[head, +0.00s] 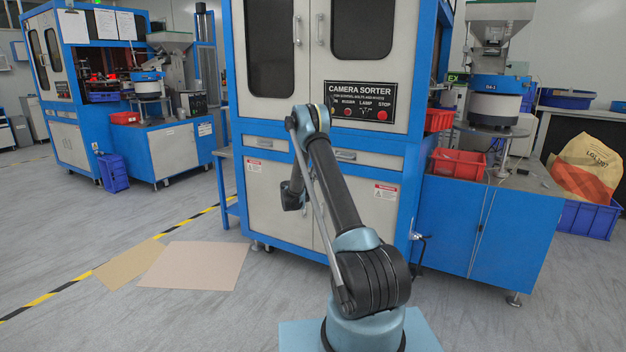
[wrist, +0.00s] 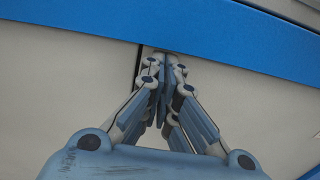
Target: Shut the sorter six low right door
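The sorter in front of me has two pale lower doors in a blue frame. The low right door (head: 383,216) is partly behind my arm in the head view and carries a small red-and-white label. In the wrist view the low right door (wrist: 255,100) fills the right side, beside a narrow dark slit along the low left door (wrist: 60,85). The right door looks nearly level with the left; I cannot tell whether it is fully closed. My gripper (wrist: 163,72) has its fingertips together, in front of the right door near the slit; contact is unclear. The head view hides the fingers.
A blue side cabinet (head: 490,235) with a red bin (head: 457,164) adjoins the sorter at right. Flat cardboard sheets (head: 195,265) lie on the floor at left, near a yellow-black floor line (head: 60,287). Another sorter (head: 65,100) stands at back left. Floor at left is otherwise open.

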